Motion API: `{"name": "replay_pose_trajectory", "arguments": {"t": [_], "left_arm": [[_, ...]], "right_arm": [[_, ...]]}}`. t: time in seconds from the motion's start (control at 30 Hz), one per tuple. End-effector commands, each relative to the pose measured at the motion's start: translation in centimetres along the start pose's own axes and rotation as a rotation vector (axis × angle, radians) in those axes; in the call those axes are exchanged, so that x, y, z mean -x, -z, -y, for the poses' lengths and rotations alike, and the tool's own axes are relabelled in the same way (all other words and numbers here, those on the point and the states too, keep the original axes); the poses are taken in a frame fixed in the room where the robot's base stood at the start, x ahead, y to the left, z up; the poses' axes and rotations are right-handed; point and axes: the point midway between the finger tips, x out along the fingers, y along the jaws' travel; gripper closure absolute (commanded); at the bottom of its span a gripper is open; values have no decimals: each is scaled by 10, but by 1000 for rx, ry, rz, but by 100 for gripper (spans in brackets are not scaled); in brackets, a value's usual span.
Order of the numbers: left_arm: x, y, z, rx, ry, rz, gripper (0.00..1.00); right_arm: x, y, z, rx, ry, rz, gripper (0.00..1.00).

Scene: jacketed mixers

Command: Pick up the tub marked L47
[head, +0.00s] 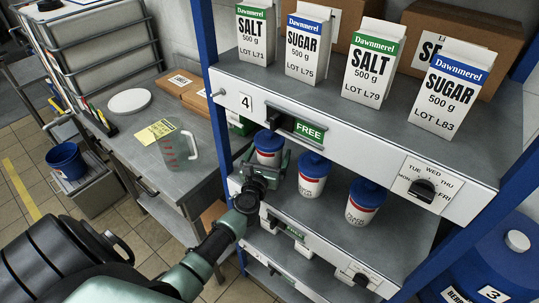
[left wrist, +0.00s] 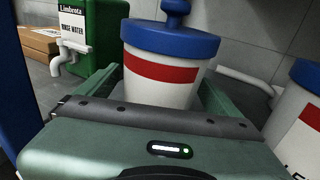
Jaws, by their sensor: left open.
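Three white tubs with blue lids and red bands stand in a row on the lower shelf (head: 330,222): a left tub (head: 268,149), a middle tub (head: 312,178) and a right tub (head: 362,206). Their lot marks are too small or hidden to read, so I cannot tell which is L47. My left gripper (head: 272,168) is open at the left tub. In the left wrist view the left tub (left wrist: 160,70) stands upright between the green fingers (left wrist: 162,92), its lower part hidden by the gripper body. I cannot tell whether the fingers touch it. My right gripper is not in view.
Salt and sugar cartons (head: 368,62) stand on the upper shelf above, whose front carries a green FREE sign (head: 309,131) and a day dial (head: 424,190). In the left wrist view, another tub (left wrist: 302,115) is close at right and a green rinse-water container (left wrist: 103,45) behind left.

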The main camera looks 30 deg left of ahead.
Motion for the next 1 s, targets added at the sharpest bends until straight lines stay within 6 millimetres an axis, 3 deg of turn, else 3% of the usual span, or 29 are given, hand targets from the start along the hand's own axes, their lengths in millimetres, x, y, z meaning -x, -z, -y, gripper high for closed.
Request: {"name": "replay_pose_trajectory", "arguments": {"t": [0.1,0.4,0.43,0.73,1.0], "left_arm": [[0,0,0,0,0,0,8],[0,0,0,0,0,0,91],[0,-2,0,0,0,3,96],[0,-10,0,1,0,3,97],[3,-61,0,3,0,5,97]], "right_arm": [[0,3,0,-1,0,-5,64],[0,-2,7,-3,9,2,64],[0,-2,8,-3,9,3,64],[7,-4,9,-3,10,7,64],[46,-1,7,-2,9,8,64]]}}
